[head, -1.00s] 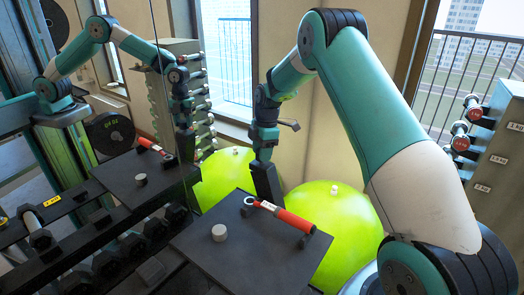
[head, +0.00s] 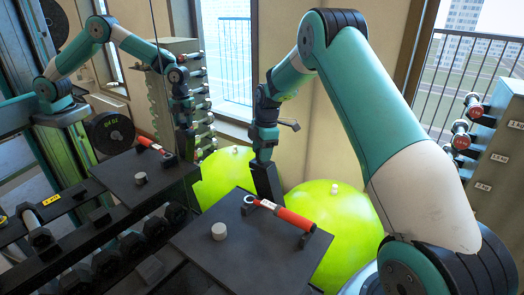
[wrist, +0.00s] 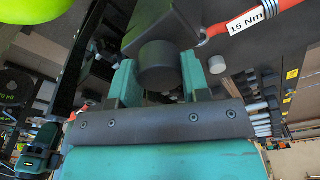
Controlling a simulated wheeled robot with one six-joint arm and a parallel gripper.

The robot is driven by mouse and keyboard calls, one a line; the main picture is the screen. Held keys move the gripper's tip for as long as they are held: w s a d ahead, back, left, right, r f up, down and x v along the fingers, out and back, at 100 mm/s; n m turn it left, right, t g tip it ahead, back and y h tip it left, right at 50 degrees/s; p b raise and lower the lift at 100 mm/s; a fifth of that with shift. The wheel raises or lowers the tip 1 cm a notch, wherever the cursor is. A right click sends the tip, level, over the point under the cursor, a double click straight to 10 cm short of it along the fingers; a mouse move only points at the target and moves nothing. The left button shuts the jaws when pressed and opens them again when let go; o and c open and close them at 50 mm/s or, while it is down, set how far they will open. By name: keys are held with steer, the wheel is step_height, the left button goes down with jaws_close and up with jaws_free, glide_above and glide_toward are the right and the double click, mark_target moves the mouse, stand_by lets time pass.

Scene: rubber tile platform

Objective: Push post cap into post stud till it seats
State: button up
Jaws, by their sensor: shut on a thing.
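My gripper (head: 268,185) hangs at the back edge of the dark platform (head: 240,262), behind the red wrench. In the wrist view my gripper (wrist: 160,75) has its two teal fingers closed on a dark round piece (wrist: 158,62), which looks like the post cap. A light grey cylinder (head: 219,231) stands upright on the platform's left part, apart from my gripper; it also shows in the wrist view (wrist: 217,64), right of the fingers. I cannot tell whether it is the post stud. The fingertips are hidden in the head view, and contact below the dark piece is not visible.
A red torque wrench (head: 285,215) labelled 15 Nm lies raised along the platform's back right, close to my gripper. Green balls (head: 345,225) stand behind. A dumbbell rack (head: 110,255) and a mirror are at left. The platform's front is clear.

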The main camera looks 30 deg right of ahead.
steer(key=shift+f, duration=0.3)
stand_by(0.5)
steer(key=o, duration=1.1)
step_height(320, 180, up, 18)
steer(key=d+b, duration=0.2)
steer(key=shift+s+f, duration=0.15)
steer(key=shift+f, duration=0.1)
